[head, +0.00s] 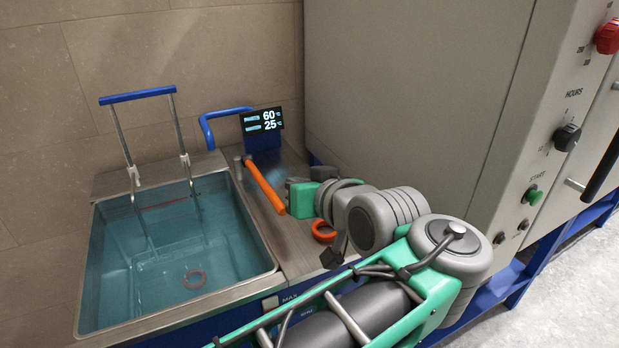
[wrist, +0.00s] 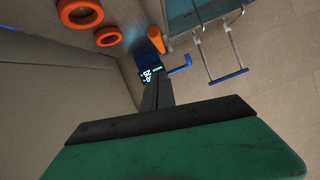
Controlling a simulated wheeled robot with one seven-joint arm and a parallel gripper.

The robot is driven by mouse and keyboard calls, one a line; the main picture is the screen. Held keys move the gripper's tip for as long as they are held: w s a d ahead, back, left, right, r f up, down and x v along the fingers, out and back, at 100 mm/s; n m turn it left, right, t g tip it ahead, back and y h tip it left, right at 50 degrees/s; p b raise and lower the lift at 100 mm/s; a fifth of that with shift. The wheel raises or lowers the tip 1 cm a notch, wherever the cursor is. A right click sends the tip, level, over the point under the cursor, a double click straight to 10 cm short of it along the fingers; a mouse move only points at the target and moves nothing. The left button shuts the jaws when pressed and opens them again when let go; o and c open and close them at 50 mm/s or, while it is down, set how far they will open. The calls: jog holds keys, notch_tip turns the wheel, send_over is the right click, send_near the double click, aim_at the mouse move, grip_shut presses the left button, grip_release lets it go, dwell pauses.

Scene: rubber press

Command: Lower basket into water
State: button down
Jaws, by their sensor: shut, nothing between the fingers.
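The basket's blue handle bar (head: 138,95) stands high above the back of the water bath (head: 105,212), on two thin metal rods that run down through white guides into the water. The rods' lower ends are blurred by the water. In the wrist view the handle bar (wrist: 229,77) is at the upper right, apart from my gripper (wrist: 157,82), whose dark fingers are shut and empty. In the head view my arm reaches in from the lower right over the steel top, right of the bath; its fingertips are not clear there. A red ring (head: 195,278) shows in the water.
An orange-handled tool (head: 265,187) lies on the steel top between bath and arm. Behind it are a display (head: 262,122) and a bent blue handle (head: 208,130). An orange ring (head: 323,237) lies near my arm. A large grey press cabinet (head: 400,90) stands right.

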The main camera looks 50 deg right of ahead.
jog(key=p+v, duration=0.4)
jog(key=p, duration=1.5)
jog(key=shift+s+a, duration=0.15)
jog(key=shift+s, duration=0.25)
